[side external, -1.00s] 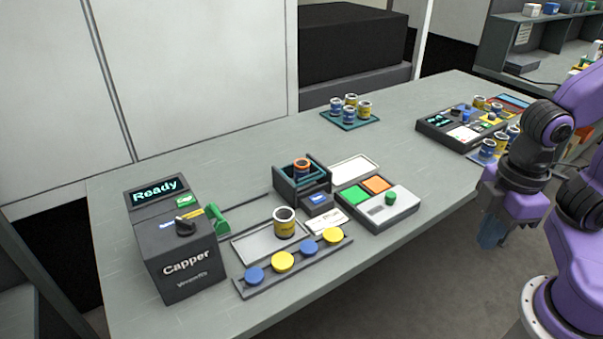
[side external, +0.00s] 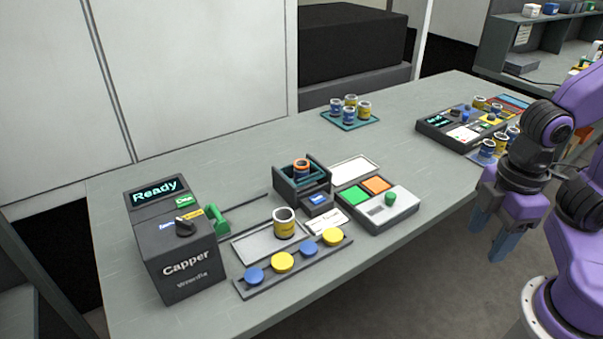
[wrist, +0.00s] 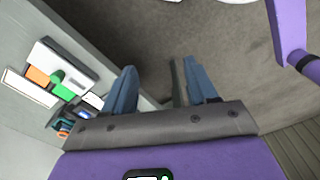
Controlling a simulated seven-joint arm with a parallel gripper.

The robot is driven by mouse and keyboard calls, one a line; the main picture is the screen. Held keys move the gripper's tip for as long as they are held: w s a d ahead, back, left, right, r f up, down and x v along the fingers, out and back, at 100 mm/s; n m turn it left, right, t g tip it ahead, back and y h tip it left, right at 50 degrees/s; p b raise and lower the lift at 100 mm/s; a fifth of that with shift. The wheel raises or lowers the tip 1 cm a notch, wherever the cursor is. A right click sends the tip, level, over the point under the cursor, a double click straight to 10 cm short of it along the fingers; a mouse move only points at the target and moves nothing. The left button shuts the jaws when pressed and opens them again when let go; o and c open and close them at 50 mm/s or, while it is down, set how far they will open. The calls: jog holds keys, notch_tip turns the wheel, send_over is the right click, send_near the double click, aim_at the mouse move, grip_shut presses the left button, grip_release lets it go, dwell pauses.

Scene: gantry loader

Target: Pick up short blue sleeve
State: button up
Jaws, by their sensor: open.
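Blue sleeves with pale rims show in the side external view. One or more stand on the teal mat (side external: 352,126) at the back, such as a blue sleeve (side external: 336,106), among yellow ones. Another blue sleeve (side external: 487,149) stands at the right, beside my arm. A blue sleeve with an orange top (side external: 301,168) sits in a dark open-topped holder (side external: 288,192). I cannot tell for certain which is the short one. My gripper (side external: 492,232) is open and empty, beyond the table's front edge. The wrist view shows its blue fingers apart (wrist: 161,70), with floor between them.
The Capper machine (side external: 180,255) stands at the left of the table. A yellow sleeve (side external: 284,223) stands on a grey plate, behind a rail of blue and yellow caps (side external: 283,262). A button panel (side external: 378,205) is mid-table.

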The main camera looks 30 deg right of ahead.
jog(key=w+a+r+m, duration=0.25)
jog(key=w+a, duration=0.25)
jog(key=w, duration=0.4)
jog(key=m+t, duration=0.4)
jog(key=m, duration=0.7)
send_over(302, 173)
notch_tip(302, 173, down, 10)
jog(key=f, duration=0.1)
jog(key=shift+h, duration=0.4)
jog(key=shift+d+x, duration=0.25)
jog(key=shift+x, duration=0.9)
jog(key=shift+d+x, duration=0.2)
jog(key=shift+x, duration=0.95)
jog(key=shift+w, duration=0.1)
jog(key=shift+c, duration=0.3)
